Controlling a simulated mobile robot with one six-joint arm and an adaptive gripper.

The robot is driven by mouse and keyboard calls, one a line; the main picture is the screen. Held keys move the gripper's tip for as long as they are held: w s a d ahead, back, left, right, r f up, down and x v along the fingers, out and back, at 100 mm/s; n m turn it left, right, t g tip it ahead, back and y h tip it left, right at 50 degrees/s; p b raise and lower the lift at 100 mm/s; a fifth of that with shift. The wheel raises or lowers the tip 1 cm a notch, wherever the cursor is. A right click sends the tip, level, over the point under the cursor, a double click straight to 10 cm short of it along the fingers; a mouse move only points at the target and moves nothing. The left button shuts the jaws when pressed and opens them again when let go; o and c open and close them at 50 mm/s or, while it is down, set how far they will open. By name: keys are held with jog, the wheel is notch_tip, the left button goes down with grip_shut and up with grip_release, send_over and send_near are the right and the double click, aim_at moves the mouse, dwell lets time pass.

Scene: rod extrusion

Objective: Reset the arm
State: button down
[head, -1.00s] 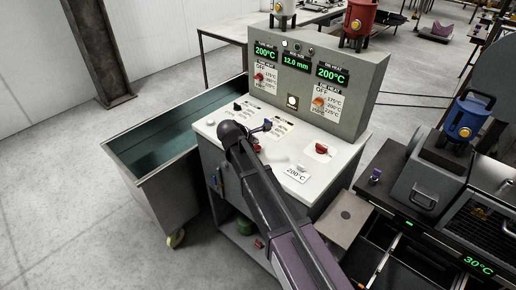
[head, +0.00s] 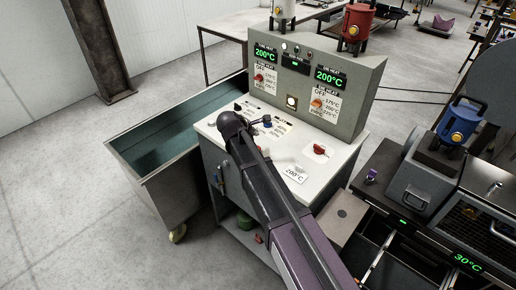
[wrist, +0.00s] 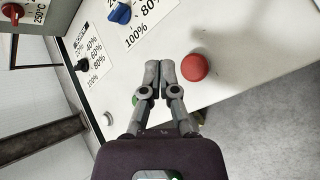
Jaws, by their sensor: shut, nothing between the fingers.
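My gripper (wrist: 160,74) is shut and empty in the wrist view, with its fingertips together over the white control panel (wrist: 164,37). A round red button (wrist: 195,67) is just right of the fingertips, and a green button (wrist: 135,99) is partly hidden behind the left finger. In the head view my dark arm (head: 265,185) reaches up across the front of the control cabinet (head: 338,172); it hides the gripper there.
A blue knob (wrist: 119,12) and a black knob (wrist: 83,64) sit on the panel. The upright console (head: 345,116) shows two 200°C displays. A metal tank (head: 150,180) stands left; a 30°C machine (head: 430,185) stands right. Floor at left is clear.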

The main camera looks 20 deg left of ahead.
dwell(0.5)
